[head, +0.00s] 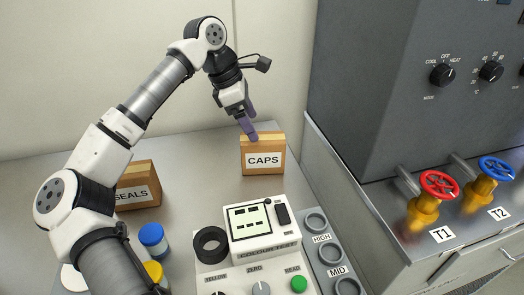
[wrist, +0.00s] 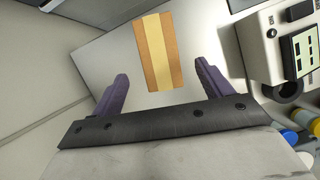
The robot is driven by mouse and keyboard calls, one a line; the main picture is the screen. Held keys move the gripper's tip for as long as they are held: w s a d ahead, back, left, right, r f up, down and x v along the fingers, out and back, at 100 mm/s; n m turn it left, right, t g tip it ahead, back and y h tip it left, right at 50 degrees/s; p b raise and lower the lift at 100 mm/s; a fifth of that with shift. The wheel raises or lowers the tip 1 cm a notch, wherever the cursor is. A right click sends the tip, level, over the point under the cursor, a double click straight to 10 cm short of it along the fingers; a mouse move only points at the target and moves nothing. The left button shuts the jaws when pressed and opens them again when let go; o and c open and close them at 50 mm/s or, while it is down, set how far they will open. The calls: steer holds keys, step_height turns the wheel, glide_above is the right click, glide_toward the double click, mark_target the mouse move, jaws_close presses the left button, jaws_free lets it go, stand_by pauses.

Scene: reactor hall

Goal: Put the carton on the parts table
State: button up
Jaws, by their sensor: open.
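A brown carton labelled CAPS (head: 263,158) stands upright on the grey worktop (head: 215,180), near its back. A second carton, labelled SEALS (head: 140,188), stands to the left, partly hidden by my arm. My gripper (head: 250,132) is open and points down at the top of the CAPS carton. In the wrist view, a carton top with a pale tape strip (wrist: 158,50) shows between and beyond the two purple fingers (wrist: 161,72). There is a gap on each side, and nothing is held. I cannot tell which surface is the parts table.
A colour tester (head: 262,232) stands in front of the CAPS carton, with a black ring on it. A blue-capped bottle (head: 152,238) and a yellow one stand left of it. A grey cabinet (head: 400,90) and red and blue valves (head: 440,186) are at right. The wall is close behind.

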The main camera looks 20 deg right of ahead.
mark_target(262, 143)
steer(key=p+x, duration=0.2)
steer(key=x, duration=0.6)
steer(key=shift+a+p, duration=0.1)
steer(key=shift+p, duration=0.25)
steer(key=shift+f, duration=0.4)
steer(key=shift+f+b, duration=0.25)
steer(key=shift+b, duration=0.25)
steer(key=shift+c, duration=0.2)
steer(key=c, duration=1.3)
steer(key=shift+r, duration=0.1)
steer(key=shift+r+p, duration=0.4)
steer(key=shift+p, duration=0.35)
step_height(262, 143, up, 20)
steer(key=b, duration=0.3)
steer(key=shift+f+b, duration=0.2)
steer(key=shift+b, duration=0.1)
